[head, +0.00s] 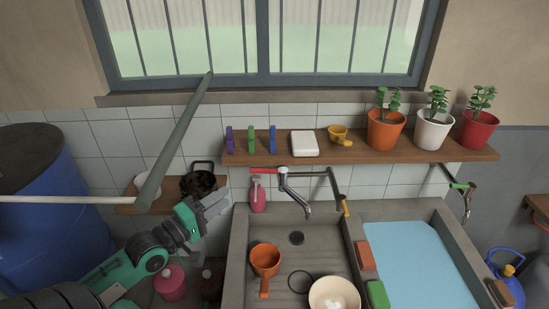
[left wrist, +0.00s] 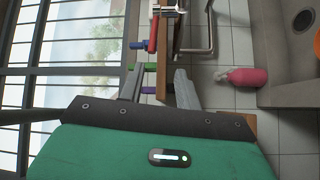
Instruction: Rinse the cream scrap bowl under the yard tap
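The tap spout also shows in the left wrist view (left wrist: 208,45). My left gripper (head: 218,203) is left of the tap, near the wall and apart from the bowl. In the left wrist view its two fingers (left wrist: 158,88) are spread, with nothing visibly held. My right gripper is not in view.
An orange dipper (head: 265,258) and a dark ring (head: 300,281) lie in the sink. A pink bottle (head: 257,196) stands behind it. A water-filled basin (head: 410,262) is at right, with sponges on the divider. A wooden shelf (head: 350,154) with pots runs above.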

